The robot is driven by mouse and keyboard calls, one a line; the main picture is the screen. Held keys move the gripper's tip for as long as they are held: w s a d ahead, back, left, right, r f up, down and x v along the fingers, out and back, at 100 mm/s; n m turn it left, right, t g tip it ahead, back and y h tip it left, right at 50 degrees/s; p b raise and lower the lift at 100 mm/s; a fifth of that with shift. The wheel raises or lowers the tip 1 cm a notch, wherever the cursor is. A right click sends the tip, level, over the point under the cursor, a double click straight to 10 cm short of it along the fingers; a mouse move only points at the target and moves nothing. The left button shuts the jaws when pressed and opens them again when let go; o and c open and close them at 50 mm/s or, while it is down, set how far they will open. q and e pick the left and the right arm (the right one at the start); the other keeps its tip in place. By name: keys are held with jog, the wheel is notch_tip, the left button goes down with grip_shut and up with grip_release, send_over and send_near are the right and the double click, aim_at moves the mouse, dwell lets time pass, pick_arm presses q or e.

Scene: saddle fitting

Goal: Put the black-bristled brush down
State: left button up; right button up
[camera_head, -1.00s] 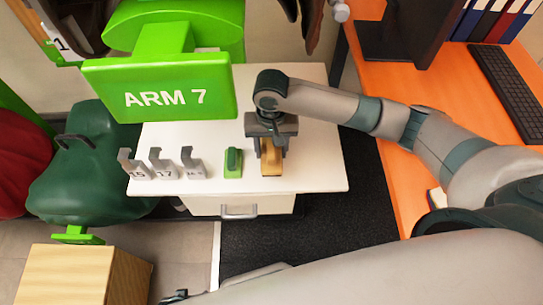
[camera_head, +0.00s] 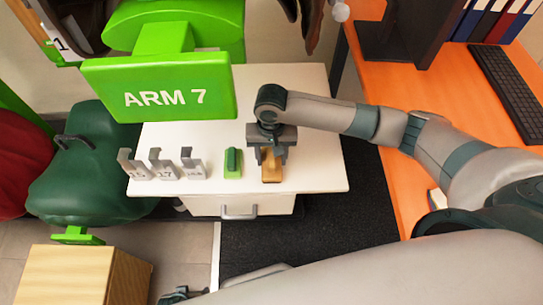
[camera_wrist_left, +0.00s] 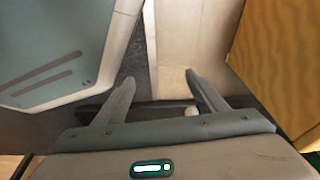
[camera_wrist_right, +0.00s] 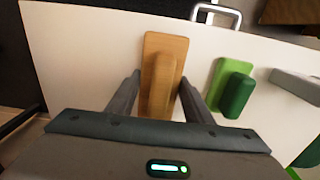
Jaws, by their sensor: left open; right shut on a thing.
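My right gripper (camera_head: 270,155) points down over the white cabinet top and is shut on a brush with a tan wooden back (camera_head: 272,178). In the right wrist view, the wooden brush (camera_wrist_right: 162,62) lies lengthwise between the two fingers, with its raised grip between them. Its bristles are hidden underneath, so their colour does not show. The brush is at or just above the white top; I cannot tell if it touches. My left gripper (camera_wrist_left: 160,95) is open and empty, low over the floor beside the wooden box.
A green brush (camera_head: 233,162) lies just left of the wooden one. Several grey numbered gauges (camera_head: 163,164) stand further left on the white top (camera_head: 310,150). A green ARM 7 sign (camera_head: 160,90) rises behind. The top's right side is clear.

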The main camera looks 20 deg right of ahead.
aim_at(271, 153)
jog(key=o, duration=1)
jog(key=shift+f, duration=0.1)
jog(key=shift+o, duration=1.3)
pick_arm(q)
jog(key=shift+s+f, duration=0.2)
jog(key=shift+s, duration=0.3)
jog(key=shift+s+f, duration=0.2)
jog(key=shift+s, duration=0.25)
jog(key=shift+w, duration=0.1)
pick_arm(e)
jog(key=shift+r, duration=0.55)
notch_tip(271, 153, up, 5)
jog(key=shift+r, duration=0.15)
notch_tip(271, 153, up, 5)
jog(key=shift+p, duration=0.3)
pick_arm(q)
jog(key=shift+w+d+r, duration=0.25)
jog(key=shift+w+d, duration=0.3)
jog(key=shift+w, duration=0.2)
pick_arm(e)
jog(key=shift+r, duration=0.45)
